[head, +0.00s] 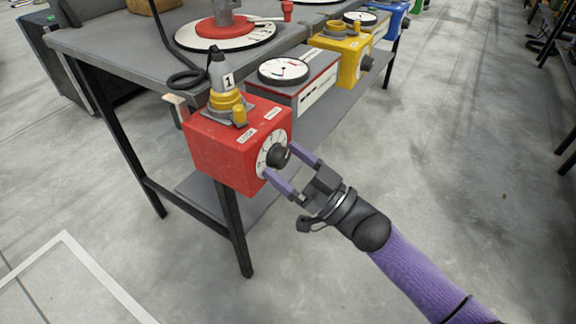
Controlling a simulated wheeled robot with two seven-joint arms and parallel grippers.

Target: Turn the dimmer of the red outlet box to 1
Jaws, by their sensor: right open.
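The red outlet box (225,150) sits at the near corner of the grey table. Its front face carries a white dial with a black dimmer knob (278,156). The pointer's setting is too small to read. A grey and yellow plug piece with a "1" tag (228,82) stands on top of the box. My right gripper (294,172) is open, with its two purple fingers reaching toward the dial, one above and one below the knob. I cannot tell whether the fingers touch the knob. My left gripper is not in view.
A grey box with a round gauge (284,72) stands right behind the red box. A yellow box (345,50) and a blue box (390,20) follow along the grey table (120,42). A red disc stand (222,27) is at the back.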

